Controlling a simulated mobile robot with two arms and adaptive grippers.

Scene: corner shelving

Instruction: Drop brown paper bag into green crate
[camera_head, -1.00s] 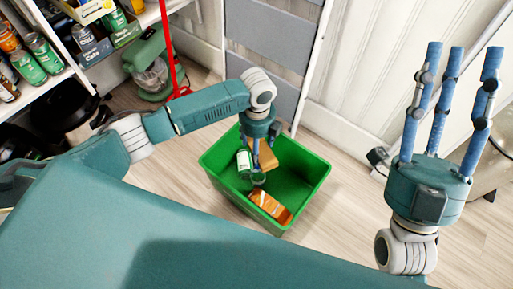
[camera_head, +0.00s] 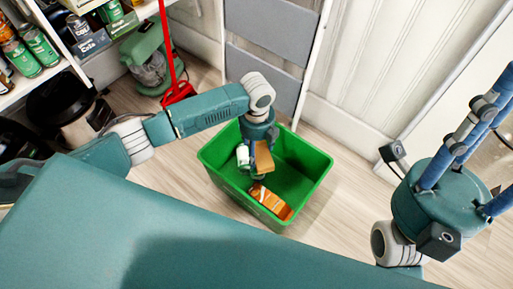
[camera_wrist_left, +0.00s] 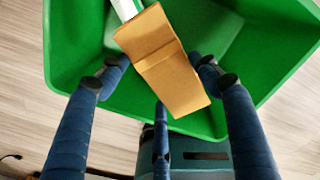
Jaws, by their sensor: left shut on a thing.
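The brown paper bag (camera_head: 263,157) hangs in my left gripper (camera_head: 257,167), over the inside of the green crate (camera_head: 314,168). In the left wrist view the bag (camera_wrist_left: 165,62) lies slanted between the blue fingers, which are shut on it, with the crate (camera_wrist_left: 75,45) behind and around it. The head view hides part of the fingers behind the bag and wrist. My right gripper (camera_head: 490,150) is at the right edge of the head view, its fingers spread and partly cut off; it appears open and empty.
An orange packet (camera_head: 270,201) lies in the crate's near part. A green-and-white container (camera_head: 243,157) is at its left side. Bare floor (camera_head: 165,170) surrounds the crate.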

